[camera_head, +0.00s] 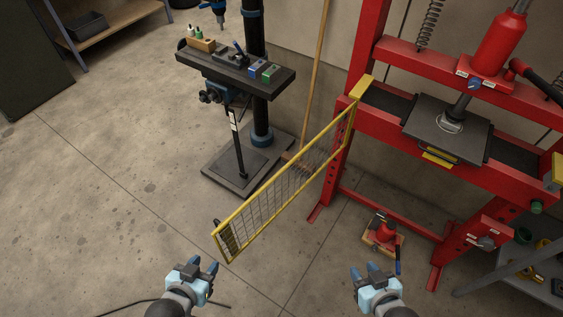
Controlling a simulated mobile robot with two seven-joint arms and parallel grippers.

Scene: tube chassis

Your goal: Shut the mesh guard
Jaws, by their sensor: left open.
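The mesh guard (284,186) is a yellow-framed wire panel. Its far end meets the left post of the red press (378,122), and it stands swung out from the press towards me. Its free end is at the lower left. My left gripper (203,266) is open and empty, below and left of the guard's free end and apart from it. My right gripper (371,270) is at the lower right, in front of the press and away from the guard. Its fingers look apart with nothing between them.
A drill press with a dark table (236,70) stands behind the guard, with a broom (318,75) beside it. A red bottle jack (383,232) sits on the floor near the press. A grey shelf (515,285) is at right. The floor at left is mostly clear.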

